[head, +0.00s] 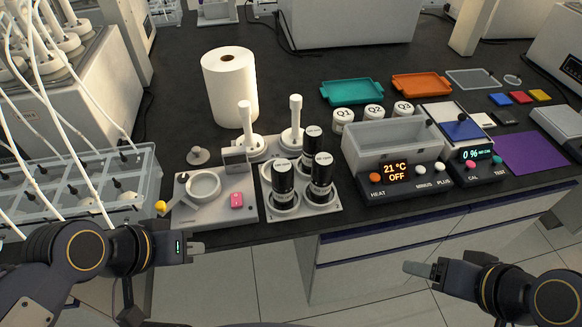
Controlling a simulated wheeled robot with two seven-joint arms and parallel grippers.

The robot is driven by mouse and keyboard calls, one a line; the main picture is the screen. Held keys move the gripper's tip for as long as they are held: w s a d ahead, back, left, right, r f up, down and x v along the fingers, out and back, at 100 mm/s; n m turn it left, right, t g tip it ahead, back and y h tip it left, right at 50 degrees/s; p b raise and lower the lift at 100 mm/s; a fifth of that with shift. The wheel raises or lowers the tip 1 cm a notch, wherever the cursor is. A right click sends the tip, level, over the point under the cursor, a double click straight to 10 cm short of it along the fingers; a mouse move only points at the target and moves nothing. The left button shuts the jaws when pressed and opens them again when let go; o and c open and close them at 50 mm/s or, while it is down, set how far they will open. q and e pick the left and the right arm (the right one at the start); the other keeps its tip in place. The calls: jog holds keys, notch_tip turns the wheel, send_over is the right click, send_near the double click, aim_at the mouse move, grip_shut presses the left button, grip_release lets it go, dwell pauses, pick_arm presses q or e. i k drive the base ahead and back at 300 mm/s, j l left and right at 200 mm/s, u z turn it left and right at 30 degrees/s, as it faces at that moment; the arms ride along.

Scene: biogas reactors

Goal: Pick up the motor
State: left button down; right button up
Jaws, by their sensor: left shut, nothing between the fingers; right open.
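No part is plainly marked as the motor, and I cannot tell which one it is. Two white upright pieces with round bases, a left one (245,121) and a right one (294,127), stand behind the black-labelled bottles (321,179). A small grey knobbed piece (198,155) lies to their left. My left gripper (198,248) is shut and empty at the bench's front edge, below the grey station (215,212) with a round ring. My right gripper (424,270) is open and empty in front of the bench, below the heater bath. Both are apart from all objects.
A paper roll (230,90) stands at the back. The heater bath (393,152) reads 21 °C OFF. Teal (351,101) and orange (421,94) trays lie behind it. A clear rack (75,215) with tubes fills the left. A purple mat (529,153) lies at right.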

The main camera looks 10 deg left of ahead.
aim_at(283, 198)
jog(key=u, duration=0.55)
jog(key=l+u, duration=0.15)
jog(key=u, duration=0.3)
jog(key=l+u, duration=0.15)
jog(key=u, duration=0.3)
jog(key=l+u, duration=0.1)
jog(key=u, duration=0.35)
jog(key=l+u, duration=0.1)
jog(key=u, duration=0.35)
jog(key=k+l+u, duration=0.1)
jog(key=u, duration=0.35)
jog(key=k+l, duration=0.55)
jog(key=k+u, duration=0.05)
